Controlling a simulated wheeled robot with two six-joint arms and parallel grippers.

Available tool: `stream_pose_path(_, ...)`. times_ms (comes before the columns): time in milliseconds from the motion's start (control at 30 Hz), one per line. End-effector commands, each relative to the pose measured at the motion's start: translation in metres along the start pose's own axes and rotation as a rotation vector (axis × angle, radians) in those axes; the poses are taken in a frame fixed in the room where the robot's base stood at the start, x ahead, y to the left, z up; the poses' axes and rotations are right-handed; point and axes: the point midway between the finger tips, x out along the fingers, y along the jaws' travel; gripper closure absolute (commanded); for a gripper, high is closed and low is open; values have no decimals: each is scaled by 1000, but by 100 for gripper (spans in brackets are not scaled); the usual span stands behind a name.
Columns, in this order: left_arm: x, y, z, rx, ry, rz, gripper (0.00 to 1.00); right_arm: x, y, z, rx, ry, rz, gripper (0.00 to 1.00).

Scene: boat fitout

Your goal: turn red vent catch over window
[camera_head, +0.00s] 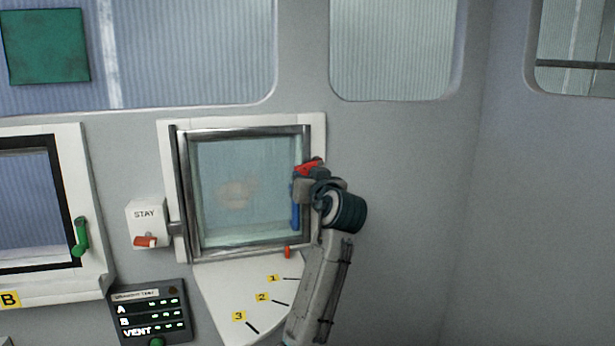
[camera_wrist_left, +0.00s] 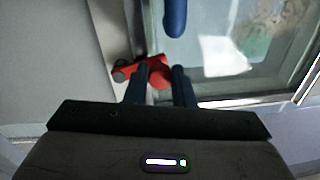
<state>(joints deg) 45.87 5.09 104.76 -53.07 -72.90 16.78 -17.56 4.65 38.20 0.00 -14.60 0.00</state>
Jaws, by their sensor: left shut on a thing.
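The vent window (camera_head: 240,190) is a framed glass pane on the grey wall. The red vent catch (camera_head: 308,167) is at the upper right of its frame. The catch also shows in the left wrist view (camera_wrist_left: 140,70) with a dark round end. My left gripper (camera_wrist_left: 160,72) is shut on the red catch, its two dark fingers on either side of the red part. In the head view my left arm covers part of the catch. A blue handle (camera_head: 295,210) hangs on the window's right edge, below the catch. My right gripper is not in view.
A white plate with marks 1, 2 and 3 (camera_head: 225,290) juts out below the window, with a small red peg (camera_head: 287,252). A STAY box with a red switch (camera_head: 146,224) is left of the window. The wall at right is bare.

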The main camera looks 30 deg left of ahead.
Motion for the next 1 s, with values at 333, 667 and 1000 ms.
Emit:
stream_pose_path(333,0,-5,-12,196,14,2,100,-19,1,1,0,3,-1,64)
stream_pose_path(667,0,-5,-14,258,20,2,100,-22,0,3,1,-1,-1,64)
stream_pose_path(1000,0,-6,-14,258,22,2,76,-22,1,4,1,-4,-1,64)
